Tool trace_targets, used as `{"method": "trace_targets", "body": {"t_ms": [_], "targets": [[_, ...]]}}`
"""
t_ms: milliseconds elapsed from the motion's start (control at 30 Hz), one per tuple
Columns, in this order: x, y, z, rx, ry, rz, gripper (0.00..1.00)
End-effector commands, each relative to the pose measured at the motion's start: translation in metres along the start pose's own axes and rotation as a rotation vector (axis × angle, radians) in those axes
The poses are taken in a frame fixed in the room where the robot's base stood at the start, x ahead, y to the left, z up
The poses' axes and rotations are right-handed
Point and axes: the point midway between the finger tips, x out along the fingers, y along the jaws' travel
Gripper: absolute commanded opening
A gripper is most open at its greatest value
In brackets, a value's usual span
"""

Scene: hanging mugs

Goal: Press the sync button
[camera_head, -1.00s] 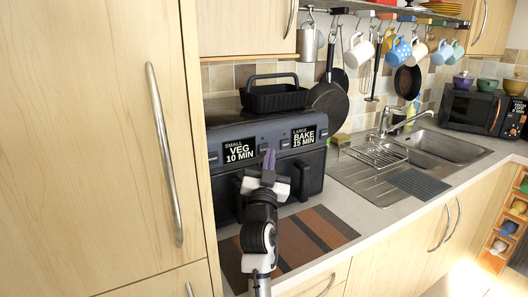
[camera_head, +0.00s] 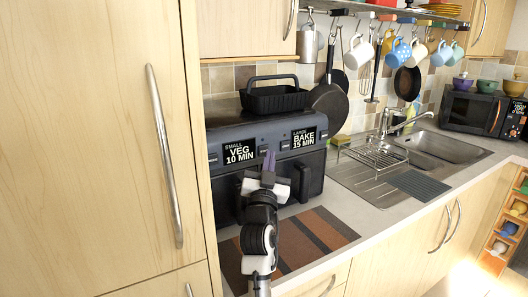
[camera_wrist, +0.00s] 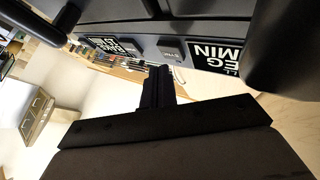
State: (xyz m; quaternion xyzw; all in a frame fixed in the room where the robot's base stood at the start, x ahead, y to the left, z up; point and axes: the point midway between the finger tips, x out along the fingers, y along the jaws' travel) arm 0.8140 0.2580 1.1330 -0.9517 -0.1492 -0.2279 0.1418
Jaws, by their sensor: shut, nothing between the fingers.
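The dark two-drawer air fryer (camera_head: 262,140) stands on the counter. Its left display (camera_head: 239,152) reads SMALL VEG 10 MIN and its right display (camera_head: 303,137) reads LARGE BAKE 15 MIN. Small grey buttons sit between the displays. In the wrist view, one button (camera_wrist: 170,50) lies close to my fingertips and another (camera_wrist: 127,46) lies further left. Their labels are too small to read, so I cannot tell which is sync. My gripper (camera_head: 268,157) is shut and empty, in front of the panel between the displays. I cannot tell whether it touches a button.
A black basket (camera_head: 274,98) sits on top of the air fryer. A striped mat (camera_head: 310,235) lies on the counter in front. A tall cupboard (camera_head: 95,150) stands close on the left. The sink (camera_head: 430,148) and dish rack (camera_head: 373,153) are to the right.

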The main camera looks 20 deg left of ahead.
Motion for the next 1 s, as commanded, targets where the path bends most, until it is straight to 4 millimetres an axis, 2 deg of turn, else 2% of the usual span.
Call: {"method": "trace_targets", "body": {"t_ms": [1000], "targets": [[0.0048, -0.0036, 0.0054, 0.0, 0.0, 0.0, 0.0]]}}
